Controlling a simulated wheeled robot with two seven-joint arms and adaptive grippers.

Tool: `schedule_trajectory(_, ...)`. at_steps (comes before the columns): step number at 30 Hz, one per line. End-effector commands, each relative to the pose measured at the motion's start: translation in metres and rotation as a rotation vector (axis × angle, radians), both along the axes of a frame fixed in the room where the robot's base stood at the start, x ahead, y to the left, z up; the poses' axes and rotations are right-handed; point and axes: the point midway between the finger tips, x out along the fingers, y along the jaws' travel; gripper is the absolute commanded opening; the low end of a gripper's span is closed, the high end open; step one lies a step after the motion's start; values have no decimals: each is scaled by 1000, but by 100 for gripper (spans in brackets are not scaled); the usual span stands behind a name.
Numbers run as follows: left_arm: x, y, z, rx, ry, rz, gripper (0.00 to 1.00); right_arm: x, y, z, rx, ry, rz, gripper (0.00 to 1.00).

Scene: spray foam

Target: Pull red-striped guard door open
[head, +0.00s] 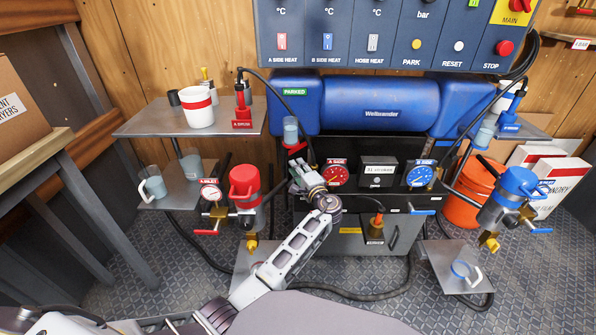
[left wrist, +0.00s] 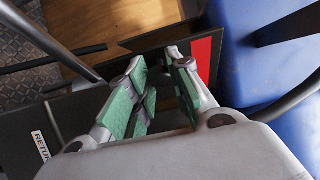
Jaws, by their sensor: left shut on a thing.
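The guard door shows in the left wrist view as a thin dark panel with a red stripe (left wrist: 203,62), close beside the fingertips. In the head view its red part (head: 296,148) shows just above my left gripper (head: 298,170), at the left end of the black front under the blue machine. My left gripper also shows in the left wrist view (left wrist: 160,65), its green-padded fingers close together at the panel. It is shut on the door; the exact contact is partly hidden by the fingers. My right gripper is not in view.
A red gauge (head: 336,173) and a black display box (head: 379,172) are just right of my gripper. A red canister (head: 246,185) stands to its left. A shelf holds a white cup (head: 197,107). A blue-topped canister (head: 513,190) is at right. Hoses cross the floor.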

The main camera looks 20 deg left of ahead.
Motion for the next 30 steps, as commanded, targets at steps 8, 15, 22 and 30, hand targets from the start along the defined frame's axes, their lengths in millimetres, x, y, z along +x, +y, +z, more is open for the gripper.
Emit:
schedule_trajectory(8,-1,0,-1,-1,3,0,28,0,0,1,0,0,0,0)
schedule_trajectory(15,0,0,-1,-1,2,-1,44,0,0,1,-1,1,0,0)
schedule_trajectory(22,0,0,0,-1,1,-1,44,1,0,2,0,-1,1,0)
schedule_trajectory(30,0,1,0,0,1,-11,44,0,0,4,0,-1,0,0)
